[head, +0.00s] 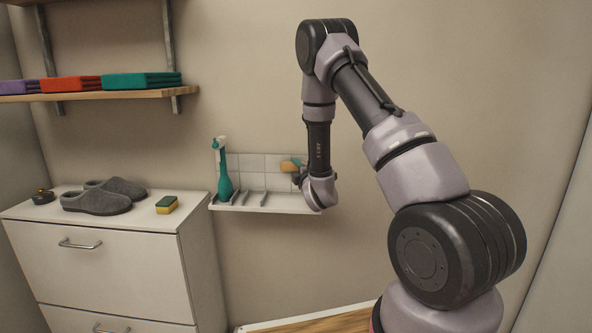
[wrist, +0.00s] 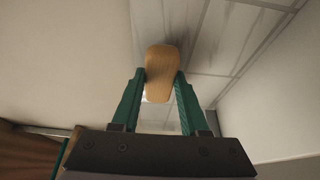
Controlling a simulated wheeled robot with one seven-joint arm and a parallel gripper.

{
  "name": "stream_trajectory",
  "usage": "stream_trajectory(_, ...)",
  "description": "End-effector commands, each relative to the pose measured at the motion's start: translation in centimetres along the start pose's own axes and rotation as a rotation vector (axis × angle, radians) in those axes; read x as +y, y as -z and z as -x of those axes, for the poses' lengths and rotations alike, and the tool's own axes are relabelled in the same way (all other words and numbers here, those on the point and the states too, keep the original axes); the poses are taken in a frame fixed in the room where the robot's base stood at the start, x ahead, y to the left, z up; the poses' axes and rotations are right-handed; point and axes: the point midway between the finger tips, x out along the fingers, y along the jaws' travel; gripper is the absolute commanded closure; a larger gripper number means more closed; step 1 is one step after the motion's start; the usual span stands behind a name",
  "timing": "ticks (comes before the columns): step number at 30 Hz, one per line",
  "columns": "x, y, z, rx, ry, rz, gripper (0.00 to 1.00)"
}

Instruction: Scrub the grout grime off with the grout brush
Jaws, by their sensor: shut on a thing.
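The grout brush (wrist: 162,70) has a rounded wooden back and sits between the green fingers of my gripper (wrist: 160,78), which is shut on it. In the head view the brush (head: 289,166) shows small and tan against the white tiled panel (head: 247,162) on the wall. My arm's wrist hides the right part of the panel. In the wrist view dark, smudgy grime (wrist: 207,30) runs along the grout lines of the tiles (wrist: 235,35), beside the brush. The bristles are hidden, so I cannot tell whether they touch the tiles.
A white ledge (head: 262,209) with upright dividers runs below the tiles and holds a teal bottle (head: 224,178) at the left. A white cabinet (head: 100,260) carries grey slippers (head: 104,196) and a sponge (head: 167,205). A wooden shelf (head: 95,94) holds folded towels (head: 141,80).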

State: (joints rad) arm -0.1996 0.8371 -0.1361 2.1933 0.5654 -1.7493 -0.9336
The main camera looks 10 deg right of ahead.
Motion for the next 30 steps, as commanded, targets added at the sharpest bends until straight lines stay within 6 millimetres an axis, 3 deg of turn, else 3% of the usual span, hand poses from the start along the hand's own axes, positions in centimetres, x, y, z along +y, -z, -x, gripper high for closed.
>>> stream_trajectory(30, 0.1, 4.4, -2.2, 0.001, -0.003, 0.0, 1.0)
